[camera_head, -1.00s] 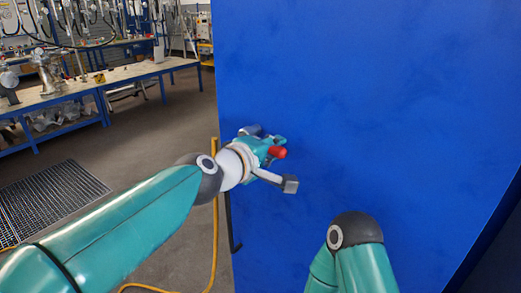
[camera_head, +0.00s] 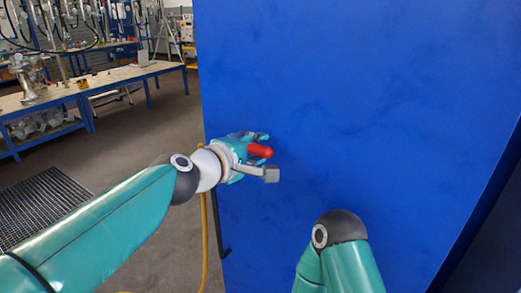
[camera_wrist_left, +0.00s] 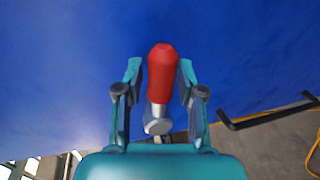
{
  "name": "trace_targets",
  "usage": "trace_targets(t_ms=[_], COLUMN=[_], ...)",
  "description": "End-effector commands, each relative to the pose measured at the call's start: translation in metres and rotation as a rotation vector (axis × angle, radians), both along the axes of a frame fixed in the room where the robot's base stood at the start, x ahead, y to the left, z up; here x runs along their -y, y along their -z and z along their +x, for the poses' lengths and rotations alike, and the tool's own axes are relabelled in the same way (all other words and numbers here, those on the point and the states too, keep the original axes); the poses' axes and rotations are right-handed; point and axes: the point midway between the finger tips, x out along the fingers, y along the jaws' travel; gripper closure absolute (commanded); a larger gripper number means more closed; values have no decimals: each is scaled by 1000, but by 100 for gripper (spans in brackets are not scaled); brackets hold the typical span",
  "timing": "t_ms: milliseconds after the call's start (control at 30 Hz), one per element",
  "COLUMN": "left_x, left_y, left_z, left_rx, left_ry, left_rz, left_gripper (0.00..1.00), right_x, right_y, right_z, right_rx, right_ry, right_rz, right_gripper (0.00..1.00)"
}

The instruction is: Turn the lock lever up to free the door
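The lock lever has a red grip (camera_head: 260,151) and sits near the left edge of the blue door (camera_head: 350,90). In the left wrist view the red grip (camera_wrist_left: 162,72) stands upright in the picture, on a short silver shaft (camera_wrist_left: 158,112). My left gripper (camera_head: 254,140) is at the lever, in front of the door. In the left wrist view its two fingers (camera_wrist_left: 160,72) are spread, one on each side of the red grip. A narrow gap shows on the left; on the right I cannot tell if it touches. My right gripper is out of view.
A dark L-shaped bar (camera_head: 222,232) hangs at the door's left edge, with a yellow hose (camera_head: 204,240) beside it. A blue-framed workbench (camera_head: 110,78) with equipment stands at the back left. Floor between bench and door is clear.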

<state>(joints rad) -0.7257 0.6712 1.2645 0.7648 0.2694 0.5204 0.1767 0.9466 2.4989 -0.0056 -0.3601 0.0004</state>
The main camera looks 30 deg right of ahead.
Motion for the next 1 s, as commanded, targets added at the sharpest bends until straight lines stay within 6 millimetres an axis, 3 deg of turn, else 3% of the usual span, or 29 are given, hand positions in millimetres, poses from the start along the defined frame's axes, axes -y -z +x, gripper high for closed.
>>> trace_targets(t_ms=[467,1000], left_x=[-4,-82], left_y=[-1,-25], left_z=[-5,-51], left_rx=[2,2], left_ry=[6,4], left_rz=[4,2], left_gripper=[49,49], right_x=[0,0], right_y=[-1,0], right_z=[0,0], right_rx=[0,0], right_ry=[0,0], right_rz=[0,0], right_gripper=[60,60])
